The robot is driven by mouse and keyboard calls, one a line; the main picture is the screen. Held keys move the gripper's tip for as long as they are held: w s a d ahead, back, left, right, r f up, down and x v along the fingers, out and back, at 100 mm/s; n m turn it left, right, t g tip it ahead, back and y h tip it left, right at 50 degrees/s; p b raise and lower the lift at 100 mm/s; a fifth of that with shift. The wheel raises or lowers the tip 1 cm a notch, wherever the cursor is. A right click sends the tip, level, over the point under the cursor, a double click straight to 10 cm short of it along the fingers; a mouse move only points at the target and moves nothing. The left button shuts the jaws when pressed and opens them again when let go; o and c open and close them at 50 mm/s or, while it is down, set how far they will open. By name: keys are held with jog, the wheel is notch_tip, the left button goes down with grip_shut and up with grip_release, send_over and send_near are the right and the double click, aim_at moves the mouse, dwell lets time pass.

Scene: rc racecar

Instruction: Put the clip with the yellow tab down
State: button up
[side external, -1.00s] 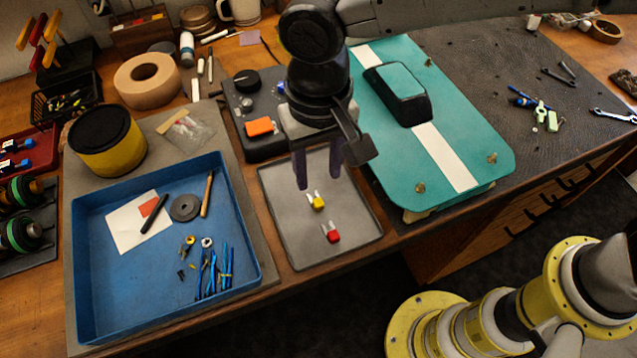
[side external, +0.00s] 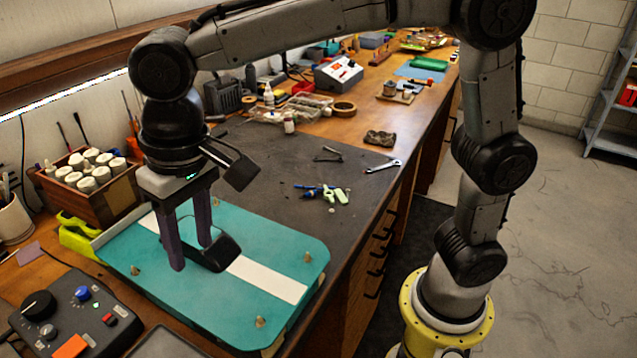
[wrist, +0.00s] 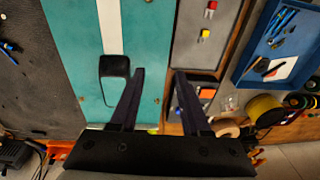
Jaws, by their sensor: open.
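The clip with the yellow tab (wrist: 205,34) lies on a grey tray (wrist: 190,54) in the wrist view. A second clip with a red tab (wrist: 211,9) lies on the same tray, a short way from it. My gripper (side external: 190,256) is open and empty, its two dark fingers pointing down over the teal racecar body with the white stripe (side external: 265,281). In the wrist view my gripper (wrist: 160,71) has nothing between its fingers and is apart from both clips. The side external view shows neither clip.
A black raised cabin (side external: 222,252) stands on the teal body by my fingers. A control box (side external: 75,322) with a knob and buttons is at lower left. The blue tray (wrist: 268,40) lies beyond the grey tray. Green and blue tools (side external: 325,193) lie on the dark mat.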

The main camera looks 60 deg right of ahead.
jog(key=s+d+r+t, duration=0.1)
jog(key=s+d, duration=0.1)
jog(key=d, duration=0.5)
jog(key=s+d+r+t, duration=0.1)
jog(key=s+d+r, duration=0.15)
jog(key=d, duration=0.55)
jog(key=s+d+f+t, duration=0.2)
jog(key=s+d+f, duration=0.4)
jog(key=s+d, duration=0.4)
jog(key=shift+s+h, duration=0.4)
jog(key=shift+s, duration=0.1)
